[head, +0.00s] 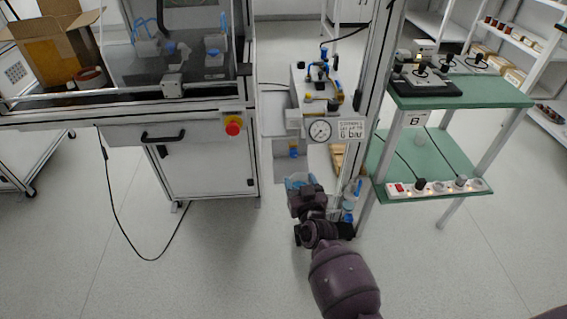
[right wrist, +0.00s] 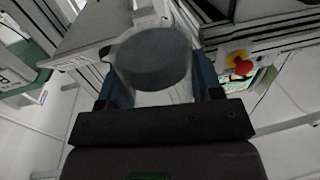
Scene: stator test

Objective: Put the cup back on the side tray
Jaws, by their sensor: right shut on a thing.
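The cup (right wrist: 153,60) shows in the right wrist view as a round, pale-walled vessel with a dark grey round face toward the camera. My right gripper (right wrist: 160,88) is shut on it, with a blue finger on each side. In the head view my right gripper (head: 300,183) is low in the middle, in front of the gauge stand; the cup is small and mostly hidden there. A pale flat shelf (head: 277,112) beside the machine may be the side tray; I cannot tell for sure. My left gripper is not in view.
A machine cabinet (head: 208,165) with a red emergency button (head: 233,126) stands left of the gripper. A pressure gauge (head: 320,131) and an upright metal post (head: 376,75) are close by. A green two-level table (head: 455,150) with a power strip (head: 438,187) stands right. Open floor lies in front.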

